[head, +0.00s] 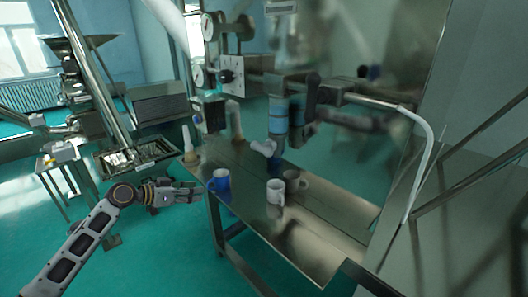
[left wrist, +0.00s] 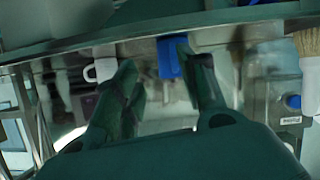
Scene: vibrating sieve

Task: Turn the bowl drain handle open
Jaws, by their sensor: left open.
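I cannot make out a bowl drain handle with certainty in either view. A steel funnel-shaped bowl (head: 75,45) stands at the upper left of the head view, well away from my gripper. My left gripper (head: 198,190) is open and empty beside the left edge of the steel table (head: 335,222), close to a blue mug (head: 219,184). In the left wrist view its two fingers (left wrist: 167,82) are spread, with the blue mug (left wrist: 170,57) showing beyond the gap. My right gripper is not in view.
A white mug (head: 275,193) stands on the table right of the blue one; it also shows in the left wrist view (left wrist: 101,65). A brush (head: 188,150) stands at the table's back left. Gauges and pipework rise behind. Green floor (head: 160,255) is clear at front left.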

